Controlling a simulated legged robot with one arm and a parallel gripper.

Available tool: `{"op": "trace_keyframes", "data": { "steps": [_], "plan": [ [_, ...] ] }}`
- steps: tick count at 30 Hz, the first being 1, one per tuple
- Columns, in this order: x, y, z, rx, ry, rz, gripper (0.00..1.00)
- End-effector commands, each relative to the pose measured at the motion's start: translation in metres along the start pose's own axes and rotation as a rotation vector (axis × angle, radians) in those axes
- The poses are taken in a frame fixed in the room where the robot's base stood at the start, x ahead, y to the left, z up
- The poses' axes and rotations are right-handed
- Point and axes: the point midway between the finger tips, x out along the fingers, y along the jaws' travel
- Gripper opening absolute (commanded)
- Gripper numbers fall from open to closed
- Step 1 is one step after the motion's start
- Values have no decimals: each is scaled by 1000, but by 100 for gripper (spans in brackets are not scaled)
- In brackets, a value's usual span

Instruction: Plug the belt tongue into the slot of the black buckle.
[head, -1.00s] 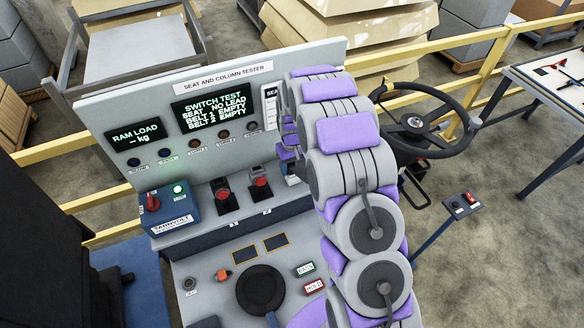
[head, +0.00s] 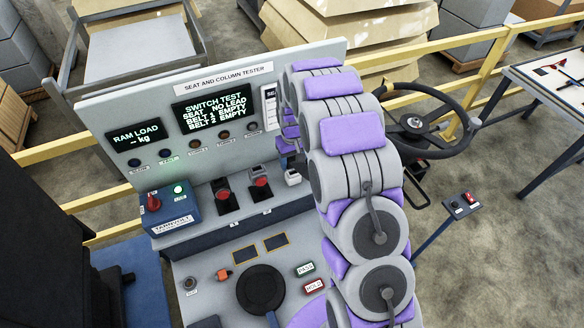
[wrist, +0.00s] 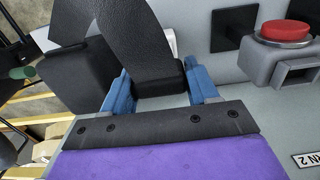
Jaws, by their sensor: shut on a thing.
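My gripper (wrist: 161,90) has two blue fingers shut on the black belt tongue end (wrist: 158,84), with a black strap (wrist: 140,30) rising from it. The metal of the tongue is hidden. A grey buckle housing with a red button (wrist: 285,32) is at the upper right of the wrist view, apart from my gripper, with an opening below the button. In the head view, two red-buttoned buckles stand on the tester shelf, a left one (head: 223,193) and a right one (head: 260,182). I cannot tell which is the black buckle.
The tester panel (head: 120,108) reads BELT 1 EMPTY and BELT 2 EMPTY. A blue box (head: 176,212) stands left of the buckles. A small white thing (head: 292,177) is right of them. A steering wheel (head: 425,120) and yellow rail (head: 480,48) lie beyond my arm.

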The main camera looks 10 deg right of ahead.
Motion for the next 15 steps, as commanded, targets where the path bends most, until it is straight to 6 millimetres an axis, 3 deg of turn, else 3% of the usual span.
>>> {"op": "trace_keyframes", "data": {
  "steps": [15],
  "plan": [
    [-20, 0, -1, 0, 4, 1, 10]
  ]
}}
